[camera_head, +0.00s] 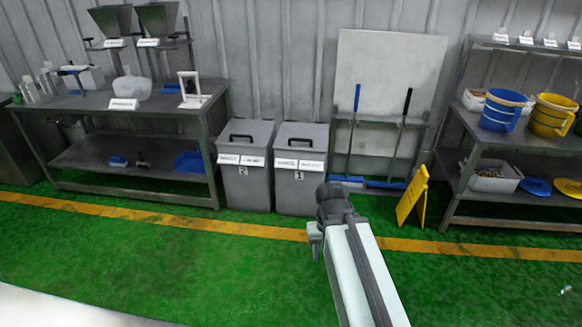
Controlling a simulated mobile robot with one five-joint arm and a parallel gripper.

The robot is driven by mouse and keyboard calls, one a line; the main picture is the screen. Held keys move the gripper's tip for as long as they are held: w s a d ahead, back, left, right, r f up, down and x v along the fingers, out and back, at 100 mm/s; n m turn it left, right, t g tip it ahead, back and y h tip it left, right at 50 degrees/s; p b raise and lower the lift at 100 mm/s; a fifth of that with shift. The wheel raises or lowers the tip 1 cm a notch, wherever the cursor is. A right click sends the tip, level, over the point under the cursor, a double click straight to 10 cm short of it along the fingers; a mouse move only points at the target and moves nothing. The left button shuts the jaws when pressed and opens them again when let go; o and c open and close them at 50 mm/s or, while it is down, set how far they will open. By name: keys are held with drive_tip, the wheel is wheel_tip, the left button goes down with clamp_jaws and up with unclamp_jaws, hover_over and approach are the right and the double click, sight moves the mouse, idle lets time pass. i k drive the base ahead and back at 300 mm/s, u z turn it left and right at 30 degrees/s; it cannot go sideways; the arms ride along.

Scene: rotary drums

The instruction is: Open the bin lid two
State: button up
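Two grey bins with lids stand side by side against the wall, in the middle of the head view. The left bin (246,188) carries the number 2, and its lid (247,136) with a dark handle (241,138) is closed. The right bin (297,192) carries the number 1, and its lid (303,138) is closed too. My gripper (314,240) is in front of bin 1, at the end of my arm, toward the lower right of bin 2. It is apart from both lids. Its fingers are too small and dark to tell open from shut.
A metal table (150,121) stands left of the bins. A board (385,75) with two blue brushes stands to the right. A yellow floor sign (413,197) stands before a shelf (470,130) with buckets. The green floor (180,260) ahead of the bins is clear.

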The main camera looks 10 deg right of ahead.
sight(239, 132)
drive_tip(key=u, duration=0.15)
drive_tip(key=i, duration=0.95)
drive_tip(key=z, duration=0.1)
